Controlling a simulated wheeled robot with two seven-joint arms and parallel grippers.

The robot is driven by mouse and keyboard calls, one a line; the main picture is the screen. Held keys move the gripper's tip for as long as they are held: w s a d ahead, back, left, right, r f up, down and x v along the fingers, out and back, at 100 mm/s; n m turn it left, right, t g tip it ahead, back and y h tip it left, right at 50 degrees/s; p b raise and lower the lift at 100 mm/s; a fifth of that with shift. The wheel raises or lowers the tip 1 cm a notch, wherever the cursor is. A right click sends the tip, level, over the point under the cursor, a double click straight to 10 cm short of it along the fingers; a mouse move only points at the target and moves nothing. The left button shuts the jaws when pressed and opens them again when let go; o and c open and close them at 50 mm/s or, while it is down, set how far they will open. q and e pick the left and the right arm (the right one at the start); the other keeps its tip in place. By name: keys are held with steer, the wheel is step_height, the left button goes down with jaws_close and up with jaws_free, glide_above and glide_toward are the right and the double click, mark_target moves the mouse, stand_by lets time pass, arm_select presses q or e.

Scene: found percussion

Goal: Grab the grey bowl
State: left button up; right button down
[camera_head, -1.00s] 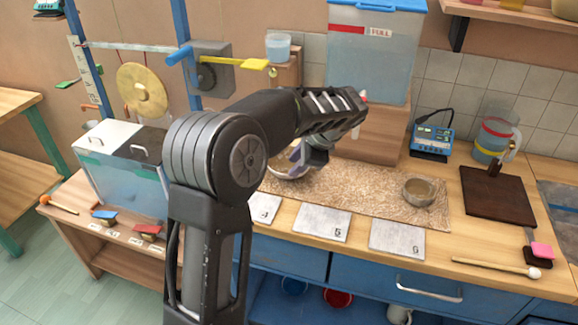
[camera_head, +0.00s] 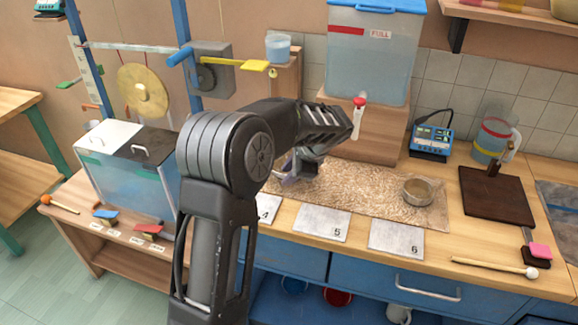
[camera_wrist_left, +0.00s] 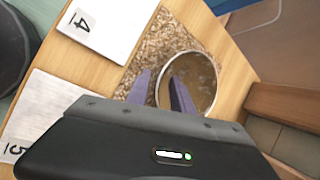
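A round bowl (camera_wrist_left: 202,84) with a pale grey rim and brownish inside stands on the speckled mat (camera_wrist_left: 150,52) in the left wrist view. My left gripper (camera_wrist_left: 161,75) has its two fingers apart at the bowl's near rim. One finger is outside the wall and the other reaches over the inside; I cannot tell whether they touch it. In the head view my left gripper (camera_head: 300,178) is low over the mat's left end, and my arm hides most of this bowl. A second greyish bowl (camera_head: 418,191) stands at the mat's right end. My right gripper is out of view.
White numbered cards (camera_head: 322,224) lie along the counter's front. A wooden block (camera_head: 375,131) carrying a big clear tank (camera_head: 370,65) stands behind the mat. A dark board (camera_head: 497,197) and a mallet (camera_head: 490,267) lie at the right. A glass tank (camera_head: 130,180) is at the left.

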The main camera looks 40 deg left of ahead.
arm_select(q)
steer(key=shift+c, duration=0.6)
jaws_close()
stand_by(1.0)
